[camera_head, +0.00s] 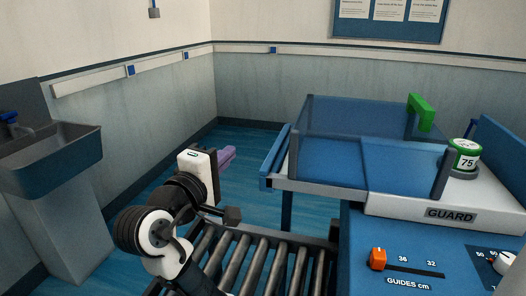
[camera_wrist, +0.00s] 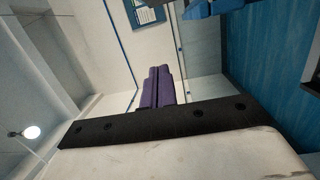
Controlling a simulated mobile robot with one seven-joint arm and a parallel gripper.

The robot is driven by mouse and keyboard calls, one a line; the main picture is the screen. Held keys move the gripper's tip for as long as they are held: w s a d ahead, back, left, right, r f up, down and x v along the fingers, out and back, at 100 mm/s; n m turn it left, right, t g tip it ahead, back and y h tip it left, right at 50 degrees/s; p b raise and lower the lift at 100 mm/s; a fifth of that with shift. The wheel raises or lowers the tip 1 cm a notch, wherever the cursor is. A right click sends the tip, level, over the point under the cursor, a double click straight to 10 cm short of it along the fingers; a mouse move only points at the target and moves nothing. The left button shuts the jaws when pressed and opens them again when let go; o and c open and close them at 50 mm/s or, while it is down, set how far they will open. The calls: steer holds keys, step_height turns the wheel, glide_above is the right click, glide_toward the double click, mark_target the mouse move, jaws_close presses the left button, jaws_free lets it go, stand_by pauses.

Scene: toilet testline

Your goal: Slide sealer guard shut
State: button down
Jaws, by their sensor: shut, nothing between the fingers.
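The sealer guard (camera_head: 345,122) is a clear blue-tinted panel box on the blue machine at the right in the head view. A green handle (camera_head: 421,112) stands on its right part. Whether the guard is open or shut cannot be told.
A roller conveyor (camera_head: 255,258) lies below my arm. A sink (camera_head: 50,155) stands at the left. Floor between is clear.

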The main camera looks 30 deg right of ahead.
steer(key=d, duration=0.3)
steer(key=w+d+g+p, duration=0.1)
steer(key=d, duration=0.3)
steer(key=w+d+g+p, duration=0.1)
steer(key=d, duration=0.3)
steer(key=shift+w+f+m, duration=0.2)
steer(key=shift+f+m, duration=0.1)
steer(key=shift+f, duration=0.1)
steer(key=s+d, duration=0.2)
steer(key=shift+s+d+f+p, duration=0.15)
steer(key=shift+s+d+p, duration=0.2)
steer(key=shift+d+p, duration=0.05)
